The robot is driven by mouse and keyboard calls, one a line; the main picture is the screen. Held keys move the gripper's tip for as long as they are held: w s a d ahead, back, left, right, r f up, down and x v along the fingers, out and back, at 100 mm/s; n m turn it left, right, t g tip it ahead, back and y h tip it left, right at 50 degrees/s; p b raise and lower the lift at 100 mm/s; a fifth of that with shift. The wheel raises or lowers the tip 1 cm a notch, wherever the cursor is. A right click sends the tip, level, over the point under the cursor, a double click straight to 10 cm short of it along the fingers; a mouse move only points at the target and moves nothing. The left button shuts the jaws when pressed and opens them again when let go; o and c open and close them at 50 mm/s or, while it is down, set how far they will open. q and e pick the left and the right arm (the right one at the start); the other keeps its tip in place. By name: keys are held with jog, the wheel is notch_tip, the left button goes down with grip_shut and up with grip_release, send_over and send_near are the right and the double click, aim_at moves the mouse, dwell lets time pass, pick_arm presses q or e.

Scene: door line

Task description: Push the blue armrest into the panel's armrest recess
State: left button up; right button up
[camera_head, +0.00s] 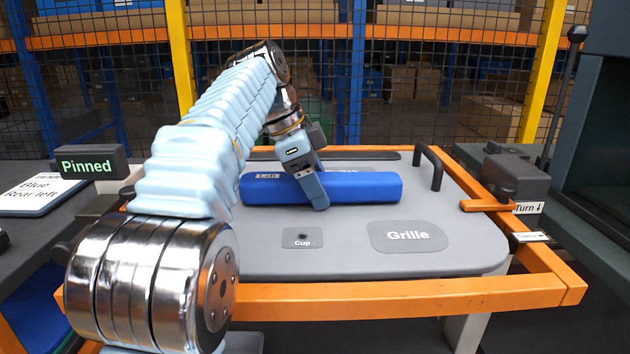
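The blue armrest (365,188) is a long bar lying across the grey panel (290,262), roughly parallel to its near edge. A small "Left" label shows on its left part. My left gripper (314,192) reaches down from above, its finger end over the middle of the armrest and in front of its near face. Whether it touches or grips the bar cannot be told. No armrest recess shows clearly; the area under the armrest is hidden, so how deep it sits cannot be told. My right gripper is out of view.
The panel lies in an orange frame (400,296) with a dark handle (432,166) and an orange clamp (487,205) at right. "Cup" (302,238) and "Grille" (408,236) areas are bare. A "Pinned" sign (90,162) stands left. A mesh fence is behind.

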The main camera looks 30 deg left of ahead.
pick_arm(q)
jog(key=shift+o, duration=0.3)
jog(key=shift+p+v, duration=0.3)
jog(key=shift+v, duration=3.4)
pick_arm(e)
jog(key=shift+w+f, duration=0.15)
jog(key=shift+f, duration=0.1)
